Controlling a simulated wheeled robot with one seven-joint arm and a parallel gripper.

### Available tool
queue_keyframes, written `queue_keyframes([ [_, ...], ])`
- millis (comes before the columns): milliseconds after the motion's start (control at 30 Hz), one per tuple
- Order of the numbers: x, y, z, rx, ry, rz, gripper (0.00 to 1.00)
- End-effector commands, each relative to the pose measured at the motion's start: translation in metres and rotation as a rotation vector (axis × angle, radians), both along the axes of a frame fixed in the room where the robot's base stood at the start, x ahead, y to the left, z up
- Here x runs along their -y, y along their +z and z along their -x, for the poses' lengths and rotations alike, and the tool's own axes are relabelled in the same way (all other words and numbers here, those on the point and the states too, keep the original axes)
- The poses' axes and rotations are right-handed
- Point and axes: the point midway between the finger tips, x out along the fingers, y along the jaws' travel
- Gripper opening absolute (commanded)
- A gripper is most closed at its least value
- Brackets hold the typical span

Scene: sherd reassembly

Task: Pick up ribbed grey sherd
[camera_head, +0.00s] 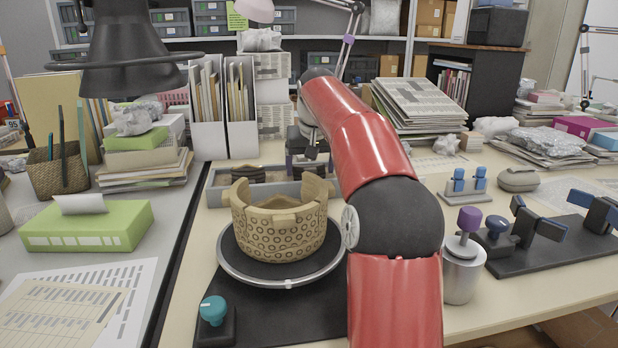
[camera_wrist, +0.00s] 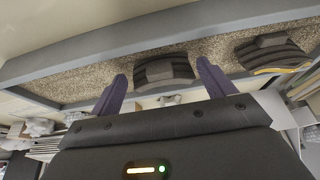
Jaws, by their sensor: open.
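The ribbed grey sherd (camera_wrist: 165,72) lies on the grainy bed of a grey tray (camera_wrist: 150,33) in the wrist view. My gripper (camera_wrist: 162,70) is open, with one purple finger on each side of the sherd in that picture. I cannot tell how far above it the fingertips are, and no contact is clear. In the head view my gripper (camera_head: 311,150) is over the right part of the tray (camera_head: 215,197), partly hidden by my red arm. A second dark ribbed sherd (camera_wrist: 270,55), with a tan edge, lies to the right in the wrist view.
A tan patterned vessel (camera_head: 278,235) with a broken rim stands on a round turntable (camera_head: 290,282) in front of the tray. A metal canister (camera_head: 463,275) and a black stand with blue-tipped clamps (camera_head: 545,250) are to the right. File holders (camera_head: 208,135) stand behind the tray.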

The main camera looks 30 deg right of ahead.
Motion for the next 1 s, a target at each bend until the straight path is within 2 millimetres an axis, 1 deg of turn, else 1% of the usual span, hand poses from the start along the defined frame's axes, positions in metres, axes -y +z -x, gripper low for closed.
queue_keyframes([
  [33,0.001,-0.010,-0.003,-0.003,0.000,-0.002,0.82],
  [100,0.002,-0.018,-0.006,-0.002,0.000,-0.001,0.82],
  [200,0.002,-0.022,-0.008,0.000,0.000,-0.001,0.82],
  [367,0.002,-0.021,-0.008,0.000,0.000,0.000,0.82],
  [533,0.002,-0.021,-0.008,0.000,0.000,0.000,0.60],
  [833,0.002,-0.019,-0.008,0.001,0.000,0.000,0.59],
  [933,0.002,-0.013,-0.009,0.003,0.000,0.000,0.59],
  [1000,0.002,-0.005,-0.009,0.003,0.000,0.000,0.59],
])
